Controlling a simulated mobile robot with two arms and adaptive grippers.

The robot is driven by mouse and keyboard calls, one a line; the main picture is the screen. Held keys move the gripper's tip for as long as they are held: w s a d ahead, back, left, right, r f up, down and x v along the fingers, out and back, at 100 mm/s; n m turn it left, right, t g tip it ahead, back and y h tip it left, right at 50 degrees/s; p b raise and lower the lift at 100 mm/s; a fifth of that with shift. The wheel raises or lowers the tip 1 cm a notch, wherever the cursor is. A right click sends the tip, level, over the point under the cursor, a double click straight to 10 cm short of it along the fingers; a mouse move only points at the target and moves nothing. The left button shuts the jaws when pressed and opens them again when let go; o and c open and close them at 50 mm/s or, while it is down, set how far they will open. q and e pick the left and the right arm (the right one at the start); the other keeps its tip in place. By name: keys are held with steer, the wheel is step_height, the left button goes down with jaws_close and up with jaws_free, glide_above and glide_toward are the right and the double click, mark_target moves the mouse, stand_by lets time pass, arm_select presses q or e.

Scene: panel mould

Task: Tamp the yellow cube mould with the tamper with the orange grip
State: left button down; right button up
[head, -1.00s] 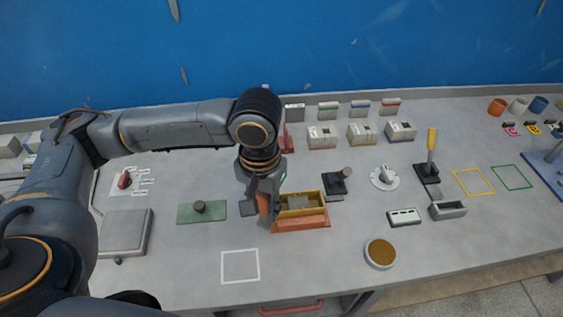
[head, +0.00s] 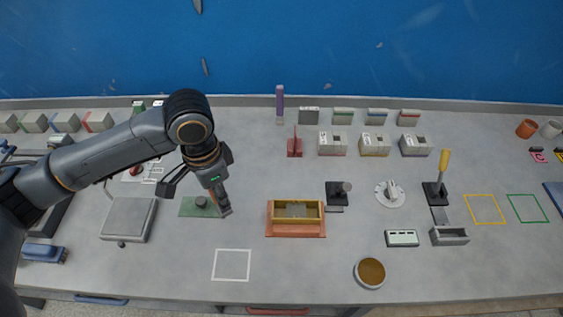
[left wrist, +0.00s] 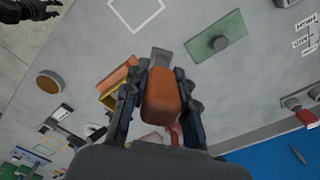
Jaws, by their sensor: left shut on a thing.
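The yellow mould (head: 296,221) sits on an orange-red base (head: 295,234) in the middle of the bench, with grey material (head: 297,211) inside. In the left wrist view the mould (left wrist: 108,101) is partly hidden by my gripper. My left gripper (left wrist: 160,95) is shut on the orange grip (left wrist: 161,100) of the tamper, whose grey end (left wrist: 160,59) sticks out beyond the fingers. In the head view my left gripper (head: 212,186) is left of the mould and apart from it. A dark gripper, seemingly my right one (left wrist: 38,9), shows at the wrist view's corner.
A green plate with a round knob (head: 201,203) lies close by my left gripper. A grey square scale (head: 129,219) is at left, a white outlined square (head: 232,265) in front. A bowl of brown material (head: 370,272) stands front right.

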arm_select(q)
steer(key=w+d+r+m+p, duration=0.15)
steer(key=d+m+p, duration=0.45)
steer(key=m, duration=0.6)
steer(key=w+d+m+p, duration=0.3)
steer(key=d+m, duration=0.5)
steer(key=m, duration=0.5)
arm_select(e)
step_height(320, 180, up, 10)
steer(key=s, duration=0.1)
arm_select(q)
step_height(320, 180, down, 7)
steer(key=b, duration=0.5)
steer(key=shift+w+a, duration=0.2)
steer(key=shift+w, duration=0.05)
arm_select(e)
steer(key=f, duration=0.5)
steer(key=shift+s+a+f, duration=0.1)
steer(key=shift+a+f, duration=0.15)
steer(key=shift+a, duration=0.15)
arm_select(q)
steer(key=shift+f, duration=0.15)
steer(key=shift+f+b, duration=0.95)
steer(key=shift+f, duration=0.8)
arm_select(e)
steer(key=shift+f, duration=0.8)
arm_select(q)
steer(key=shift+r, duration=0.15)
arm_select(e)
steer(key=shift+r, duration=0.15)
